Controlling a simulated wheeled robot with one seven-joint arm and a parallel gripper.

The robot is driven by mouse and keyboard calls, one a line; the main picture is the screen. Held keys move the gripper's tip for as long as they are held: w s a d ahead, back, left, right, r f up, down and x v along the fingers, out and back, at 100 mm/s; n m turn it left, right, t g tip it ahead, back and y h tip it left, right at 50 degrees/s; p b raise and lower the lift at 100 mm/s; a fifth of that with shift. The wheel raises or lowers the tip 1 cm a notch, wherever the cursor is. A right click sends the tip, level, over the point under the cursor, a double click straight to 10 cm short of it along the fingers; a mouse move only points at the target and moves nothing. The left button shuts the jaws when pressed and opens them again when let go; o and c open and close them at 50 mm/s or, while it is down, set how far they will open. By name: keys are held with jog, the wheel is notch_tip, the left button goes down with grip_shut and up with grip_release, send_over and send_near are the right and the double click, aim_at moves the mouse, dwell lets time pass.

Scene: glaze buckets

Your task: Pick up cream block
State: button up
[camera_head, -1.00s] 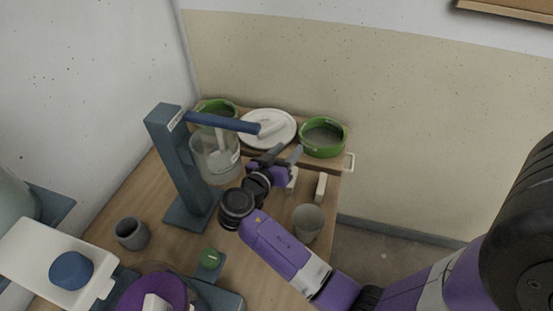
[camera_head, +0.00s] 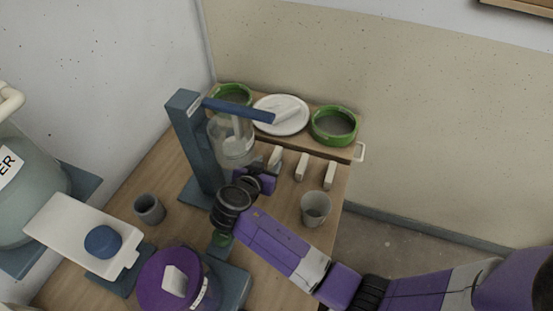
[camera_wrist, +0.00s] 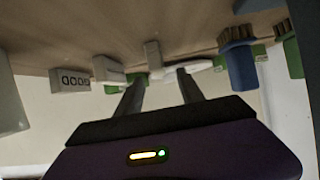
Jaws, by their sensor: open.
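Three small pale blocks stand in a row on the wooden table in the head view: a left one (camera_head: 275,157), a middle one (camera_head: 301,167) and a right one (camera_head: 330,175). I cannot tell by colour which is the cream one. My gripper (camera_head: 267,169) is open and empty, just in front of the left block. In the wrist view, the scene looks upside down. The open fingers (camera_wrist: 161,75) point towards one block (camera_wrist: 153,54), apart from it. Two more blocks stand to the left, one pale (camera_wrist: 107,69) and one with dark lettering (camera_wrist: 70,80).
A blue stand (camera_head: 198,150) with a clear vessel (camera_head: 232,148) rises close left of my gripper. Behind the blocks are a white plate (camera_head: 265,126) and green bowls (camera_head: 333,125). A grey cup (camera_head: 315,207) stands in front of the right block.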

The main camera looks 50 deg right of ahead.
aim_at(273, 160)
jog(key=shift+p+x, duration=0.7)
jog(key=shift+x, duration=1.9)
jog(key=shift+s+f, duration=0.15)
jog(key=shift+f, duration=0.05)
grip_shut()
